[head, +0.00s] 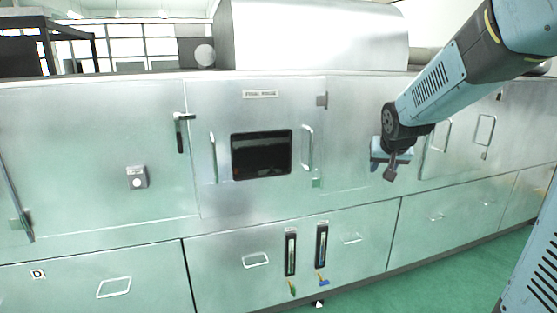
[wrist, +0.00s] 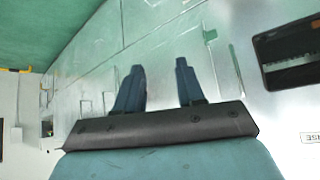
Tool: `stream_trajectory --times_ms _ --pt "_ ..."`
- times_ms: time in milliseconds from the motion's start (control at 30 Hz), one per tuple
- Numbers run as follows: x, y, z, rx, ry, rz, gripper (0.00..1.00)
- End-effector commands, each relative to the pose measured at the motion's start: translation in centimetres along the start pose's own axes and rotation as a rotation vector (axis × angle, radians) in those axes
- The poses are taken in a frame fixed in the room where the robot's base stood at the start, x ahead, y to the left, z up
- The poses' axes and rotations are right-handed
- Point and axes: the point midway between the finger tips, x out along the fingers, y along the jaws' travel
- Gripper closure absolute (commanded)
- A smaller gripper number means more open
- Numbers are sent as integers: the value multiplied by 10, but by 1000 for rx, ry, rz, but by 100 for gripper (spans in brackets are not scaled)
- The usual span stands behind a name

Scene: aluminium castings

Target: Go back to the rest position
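My gripper (head: 389,170) hangs at the end of my blue arm, in front of the metal machine front (head: 350,170) and to the right of the dark window. In the wrist view, my gripper (wrist: 158,76) shows two dark blue fingers standing apart with nothing between them.
The panel with the dark window (head: 261,154) has upright handles and a label above. A latch handle (head: 181,131) and a button box (head: 137,178) are on its left. Two gauges (head: 291,253) sit below. Green floor (head: 440,285) is clear at the lower right.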

Motion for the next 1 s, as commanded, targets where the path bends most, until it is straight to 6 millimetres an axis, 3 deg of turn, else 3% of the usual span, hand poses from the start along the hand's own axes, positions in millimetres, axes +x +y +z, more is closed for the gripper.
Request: stream_trajectory --times_ms 33,200,600,800,1000 --pt "-17 0 8 -7 -7 0 62" --pt "-64 0 40 -37 -47 -3 62" --pt "-156 2 134 -110 -150 -45 62" --pt "-186 3 177 -146 -194 -77 62" --pt "-198 3 198 -164 -216 -94 62"
